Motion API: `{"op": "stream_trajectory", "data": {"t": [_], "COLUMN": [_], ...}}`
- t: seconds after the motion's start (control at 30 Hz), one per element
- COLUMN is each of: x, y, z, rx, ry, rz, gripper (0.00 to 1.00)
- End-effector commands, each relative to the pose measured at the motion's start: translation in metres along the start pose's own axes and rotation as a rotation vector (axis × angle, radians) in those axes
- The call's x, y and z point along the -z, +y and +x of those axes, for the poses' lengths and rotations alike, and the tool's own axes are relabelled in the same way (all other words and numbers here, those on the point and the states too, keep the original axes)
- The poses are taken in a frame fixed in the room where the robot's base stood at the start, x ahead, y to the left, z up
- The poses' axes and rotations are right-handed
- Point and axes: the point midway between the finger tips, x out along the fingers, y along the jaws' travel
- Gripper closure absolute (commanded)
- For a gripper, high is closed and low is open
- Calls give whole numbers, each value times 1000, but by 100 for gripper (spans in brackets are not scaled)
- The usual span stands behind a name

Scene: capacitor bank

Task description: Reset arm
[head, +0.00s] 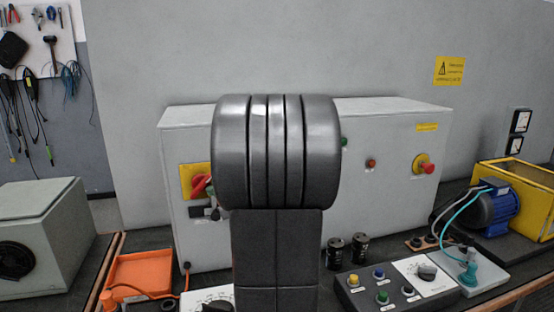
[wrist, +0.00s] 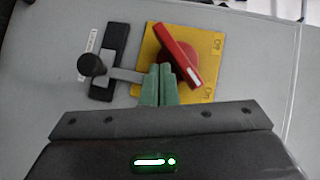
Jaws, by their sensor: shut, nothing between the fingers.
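My gripper (wrist: 159,70) shows in the wrist view with its two green fingers together and nothing between them. Its tips lie over the lower left part of a yellow plate (wrist: 205,93), close to a red rotary handle (wrist: 181,56) that sits tilted on it. I cannot tell whether they touch. In the head view my own arm stands in the middle and hides the gripper. The red handle (head: 201,186) shows there at the left of the grey cabinet (head: 390,185).
A black lever with a round knob (wrist: 91,65) is left of the fingers. In the head view, an emergency stop (head: 427,167) is at the cabinet's right. An orange tray (head: 140,272), a button box (head: 385,292) and a blue motor (head: 490,207) stand on the bench.

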Motion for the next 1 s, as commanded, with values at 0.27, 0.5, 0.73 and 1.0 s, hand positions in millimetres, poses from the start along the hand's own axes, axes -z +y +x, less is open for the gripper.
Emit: {"op": "stream_trajectory", "data": {"t": [0.27, 0.5, 0.73, 1.0], "x": [8, 15, 22, 31], "y": [-13, -19, -27, -36], "z": [-8, -14, -21, -30], "rx": [-78, -142, -203, -271], "ry": [-6, -13, -23, -38], "rz": [-94, -177, -259, -357], "gripper": [100, 100, 100, 100]}}
